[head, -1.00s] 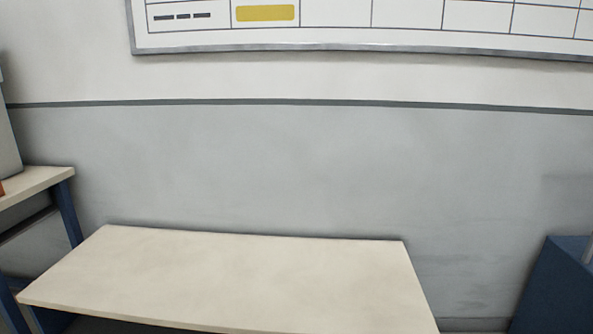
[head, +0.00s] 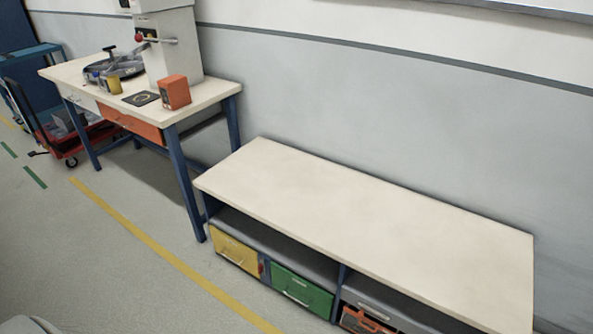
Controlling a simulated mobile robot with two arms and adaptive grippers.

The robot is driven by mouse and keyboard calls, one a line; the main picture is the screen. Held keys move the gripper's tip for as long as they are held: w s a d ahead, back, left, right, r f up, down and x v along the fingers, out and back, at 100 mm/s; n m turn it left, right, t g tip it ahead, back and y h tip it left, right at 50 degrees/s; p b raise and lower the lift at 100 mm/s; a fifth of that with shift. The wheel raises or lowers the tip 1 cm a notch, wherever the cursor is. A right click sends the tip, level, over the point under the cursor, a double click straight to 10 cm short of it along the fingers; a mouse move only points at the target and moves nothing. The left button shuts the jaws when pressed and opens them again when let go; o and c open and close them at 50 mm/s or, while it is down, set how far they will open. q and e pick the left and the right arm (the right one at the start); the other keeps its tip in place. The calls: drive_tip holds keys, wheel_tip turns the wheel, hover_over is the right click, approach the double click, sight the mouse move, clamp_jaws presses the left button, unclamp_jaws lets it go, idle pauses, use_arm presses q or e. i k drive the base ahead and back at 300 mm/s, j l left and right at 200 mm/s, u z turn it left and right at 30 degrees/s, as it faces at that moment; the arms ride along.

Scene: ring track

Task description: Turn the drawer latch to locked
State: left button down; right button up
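Under the low bench (head: 380,215) are a yellow drawer (head: 236,250) and a green drawer (head: 300,290), each with a light handle. A small red and blue part (head: 262,268) sits between these two drawers; it is too small to tell whether it is a latch or how it is turned. The taller table (head: 75,72) at the left has an orange drawer (head: 132,126) and a pale drawer (head: 80,98) under its top. No latch can be made out on them. Neither of my grippers is in view.
A white machine (head: 172,48), an orange box (head: 175,92) and a yellow cup (head: 111,83) stand on the taller table. A red cart (head: 62,140) is at the far left. An orange tool case (head: 362,320) sits under the bench. The floor in front is clear.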

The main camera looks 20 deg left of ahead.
sight(261, 268)
drive_tip(key=u, duration=1.15)
